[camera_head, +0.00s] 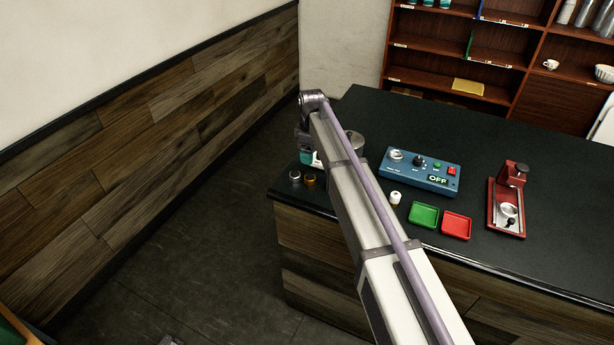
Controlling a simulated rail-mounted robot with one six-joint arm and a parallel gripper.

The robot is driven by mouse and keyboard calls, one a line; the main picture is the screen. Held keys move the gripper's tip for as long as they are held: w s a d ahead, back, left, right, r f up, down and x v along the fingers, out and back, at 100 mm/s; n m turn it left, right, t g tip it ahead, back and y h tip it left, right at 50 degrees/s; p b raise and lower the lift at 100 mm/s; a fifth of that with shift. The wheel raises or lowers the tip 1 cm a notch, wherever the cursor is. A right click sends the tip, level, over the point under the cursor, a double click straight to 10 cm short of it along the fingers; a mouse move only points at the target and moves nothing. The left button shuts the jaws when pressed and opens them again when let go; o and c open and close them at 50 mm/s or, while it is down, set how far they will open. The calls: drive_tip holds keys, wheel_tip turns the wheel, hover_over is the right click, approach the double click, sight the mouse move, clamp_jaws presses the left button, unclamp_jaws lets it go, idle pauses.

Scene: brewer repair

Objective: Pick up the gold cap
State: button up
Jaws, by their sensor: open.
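The gold cap (309,180) is a small, round, brassy ring-like piece on the dark counter (560,240), near its front left corner. A similar silver-grey cap (295,176) lies just to its left. My gripper (303,143) hangs from the far end of my arm, above and behind the caps in the picture. It is open and apart from the gold cap, with nothing visible in it. Its fingertips are small and hard to make out, and my arm hides part of the area to their right.
A teal-and-white object (307,158) and a grey round vessel (355,143) are partly hidden by my arm. A blue control box (420,172) reads OFF. A white-topped piece (395,197), green tray (423,215), red tray (457,225) and red press (507,205) stand to the right.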

sight(310, 177)
wheel_tip(310, 177, down, 7)
drive_tip(key=b, duration=0.6)
drive_tip(key=shift+w+a, duration=0.15)
wheel_tip(310, 177, down, 4)
drive_tip(key=b, duration=0.5)
drive_tip(key=shift+w+f, duration=0.15)
drive_tip(key=shift+f, duration=0.1)
drive_tip(key=shift+r, duration=0.25)
drive_tip(key=c, duration=1.1)
